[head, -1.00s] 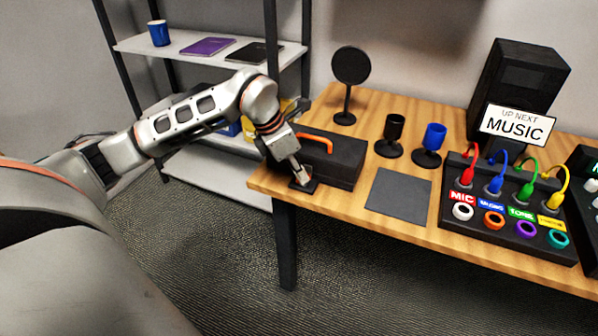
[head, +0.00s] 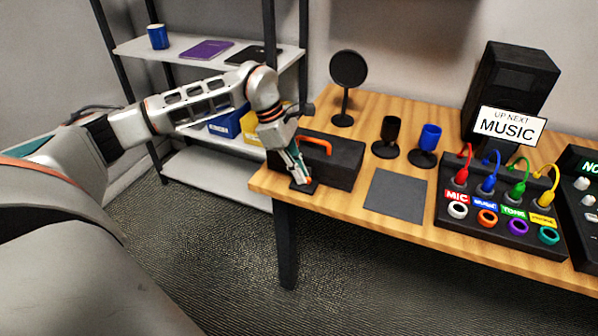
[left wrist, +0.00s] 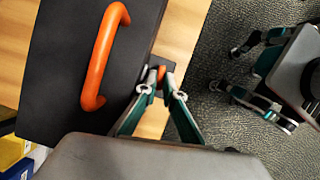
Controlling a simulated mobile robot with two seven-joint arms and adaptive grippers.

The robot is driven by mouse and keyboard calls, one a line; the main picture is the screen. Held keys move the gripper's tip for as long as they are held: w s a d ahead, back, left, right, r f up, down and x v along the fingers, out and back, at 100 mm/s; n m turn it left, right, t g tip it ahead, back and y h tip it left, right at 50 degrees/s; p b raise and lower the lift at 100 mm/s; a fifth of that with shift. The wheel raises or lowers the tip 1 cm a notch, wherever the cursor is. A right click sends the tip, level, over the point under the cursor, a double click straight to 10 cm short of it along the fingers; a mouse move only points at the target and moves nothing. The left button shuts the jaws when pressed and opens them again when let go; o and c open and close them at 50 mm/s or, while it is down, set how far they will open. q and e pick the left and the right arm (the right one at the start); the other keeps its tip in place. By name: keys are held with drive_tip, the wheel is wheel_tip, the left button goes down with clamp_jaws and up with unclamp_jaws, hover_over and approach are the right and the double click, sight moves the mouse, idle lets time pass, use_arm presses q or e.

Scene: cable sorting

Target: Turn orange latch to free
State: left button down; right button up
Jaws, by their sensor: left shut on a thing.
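A black case (head: 338,158) with an orange handle (head: 316,143) on top lies at the left end of the wooden table. Both also show in the left wrist view, the case (left wrist: 70,75) and the handle (left wrist: 102,55). The small orange latch (left wrist: 161,72) is at the case's edge; my gripper hides it in the head view. My left gripper (head: 302,179) points down at the case's front left corner. In the left wrist view its fingertips (left wrist: 160,83) are shut on the latch. My right gripper (left wrist: 243,72) shows at the right, apart from the case, with spread, empty fingers.
A dark flat mat (head: 396,194) lies right of the case. A cable panel (head: 500,205) is further right. A shelf (head: 215,60) stands at the left.

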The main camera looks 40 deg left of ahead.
use_arm(q)
drive_tip(key=shift+f, duration=0.15)
idle(0.3)
drive_tip(key=c, duration=2.4)
unclamp_jaws()
drive_tip(key=shift+c, duration=0.2)
drive_tip(key=v, duration=0.8)
